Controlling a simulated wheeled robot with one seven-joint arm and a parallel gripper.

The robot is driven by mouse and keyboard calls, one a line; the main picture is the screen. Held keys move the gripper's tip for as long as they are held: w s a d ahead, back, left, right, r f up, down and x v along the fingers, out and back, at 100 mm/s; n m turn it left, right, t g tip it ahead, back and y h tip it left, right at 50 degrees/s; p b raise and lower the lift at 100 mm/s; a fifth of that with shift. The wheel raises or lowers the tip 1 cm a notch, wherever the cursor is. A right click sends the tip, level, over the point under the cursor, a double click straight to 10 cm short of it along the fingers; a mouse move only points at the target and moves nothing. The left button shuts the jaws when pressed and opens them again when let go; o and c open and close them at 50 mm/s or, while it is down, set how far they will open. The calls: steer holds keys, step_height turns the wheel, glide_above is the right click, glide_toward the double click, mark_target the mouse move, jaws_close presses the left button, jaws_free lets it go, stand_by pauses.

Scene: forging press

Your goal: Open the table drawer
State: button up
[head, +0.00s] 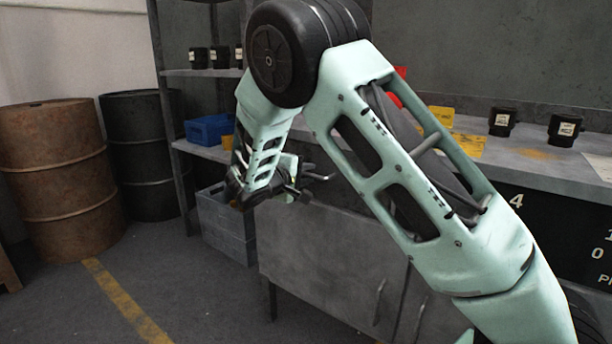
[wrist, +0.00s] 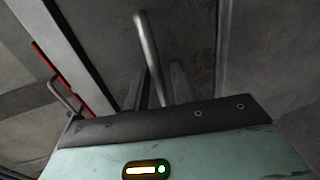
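My gripper (head: 298,188) is at the front of the grey metal table, just under the edge of its top. A thin metal bar handle (head: 318,178) shows beside it on the table's front. In the wrist view, a bar handle (wrist: 147,45) runs down between the two dark fingers of my gripper (wrist: 158,80). The fingers stand apart with a narrow gap on either side of the bar, and I see no firm contact. The drawer's outline is largely hidden behind my arm in the head view.
Cabinet doors with vertical handles (head: 380,301) are below. Shelving with a blue bin (head: 208,129), a grey crate (head: 226,224) and two barrels (head: 60,180) stand left. Floor at the front left is clear.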

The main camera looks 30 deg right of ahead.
jaws_close()
steer(key=f+p+v, duration=0.2)
steer(key=f+v, duration=0.1)
steer(key=v, duration=1.1)
steer(key=a+f+p+v, duration=0.1)
steer(key=f+p+v, duration=0.1)
steer(key=v, duration=1.2)
steer(key=shift+s+a+f, duration=0.15)
steer(key=shift+a+f, duration=0.15)
steer(key=shift+f, duration=0.1)
jaws_free()
steer(key=p+v, duration=0.2)
steer(key=v, duration=1.5)
steer(key=shift+a+p, duration=0.2)
steer(key=shift+p, duration=0.2)
